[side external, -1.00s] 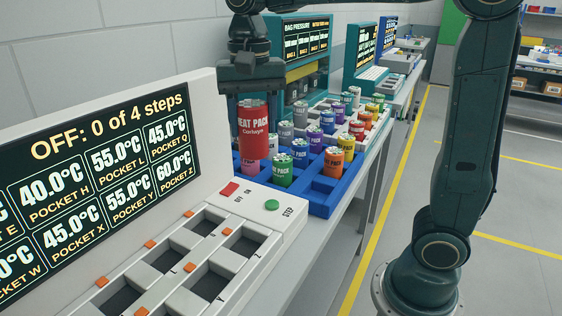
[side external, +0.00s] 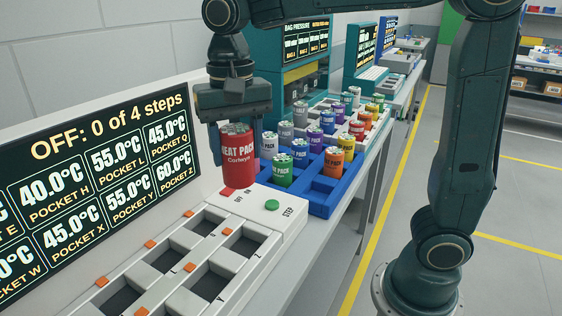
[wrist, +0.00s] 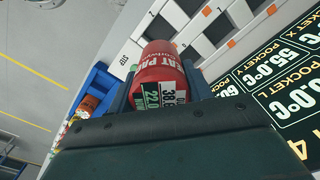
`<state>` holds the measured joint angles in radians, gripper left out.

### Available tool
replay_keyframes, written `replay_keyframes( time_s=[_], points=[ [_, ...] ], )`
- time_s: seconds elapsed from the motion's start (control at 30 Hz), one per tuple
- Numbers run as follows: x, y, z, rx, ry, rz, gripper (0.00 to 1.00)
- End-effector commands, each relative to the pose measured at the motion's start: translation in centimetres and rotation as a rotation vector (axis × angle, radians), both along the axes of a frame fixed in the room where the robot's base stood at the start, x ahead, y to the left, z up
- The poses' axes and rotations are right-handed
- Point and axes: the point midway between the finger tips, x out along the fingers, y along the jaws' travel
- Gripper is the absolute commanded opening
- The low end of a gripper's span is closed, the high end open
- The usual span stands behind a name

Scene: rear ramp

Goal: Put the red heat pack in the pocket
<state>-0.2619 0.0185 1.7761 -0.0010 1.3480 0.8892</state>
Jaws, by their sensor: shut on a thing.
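The red heat pack (side external: 236,160) is a red can with white lettering, held upright between the fingers of my gripper (side external: 235,130). It is above the far end of the white pocket unit, by the red switch area. In the wrist view the red heat pack (wrist: 162,72) sits between the fingers, with a white and green label facing the camera. The pocket unit (side external: 262,232) has several square dark pockets (side external: 209,287), with small orange markers beside them. The pockets in view look empty.
A sign (side external: 95,190) behind the unit reads "OFF: 0 of 4 steps" and lists pocket temperatures. A green STEP button (side external: 272,205) is on the unit's end. A blue rack (side external: 318,207) with several coloured heat packs stands beyond it.

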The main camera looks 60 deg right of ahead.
Motion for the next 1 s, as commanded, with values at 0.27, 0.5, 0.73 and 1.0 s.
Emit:
replay_keyframes(
  time_s=[0.27,0.5,0.73,1.0],
  points=[
    [-0.1,0.0,-5.3,-0.001,0.003,0.000,0.20],
    [0.0,0.0,-9.8,-0.001,0.005,0.000,0.20],
    [0.0,0.0,-12.5,0.000,0.001,0.000,0.20],
    [0.1,0.0,-13.0,0.000,-0.001,0.000,0.20]
  ],
)
